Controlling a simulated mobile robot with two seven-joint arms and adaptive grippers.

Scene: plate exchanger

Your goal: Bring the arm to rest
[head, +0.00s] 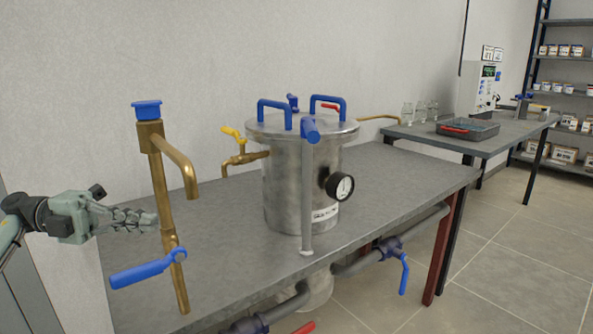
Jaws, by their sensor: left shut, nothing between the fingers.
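My left gripper (152,221) shows at the left of the head view, with its arm coming in from the left edge. Its fingers are shut and hold nothing. They point right, at the brass standpipe (163,200) with a blue cap and a blue lever (148,269). I cannot tell whether the fingertips touch the pipe. My right gripper is not in the view.
A steel vessel (290,190) with blue handles, a gauge (340,186) and a yellow-handled tap (238,150) stands on the grey table (400,185). A second table (480,143) bears a tray (467,129).

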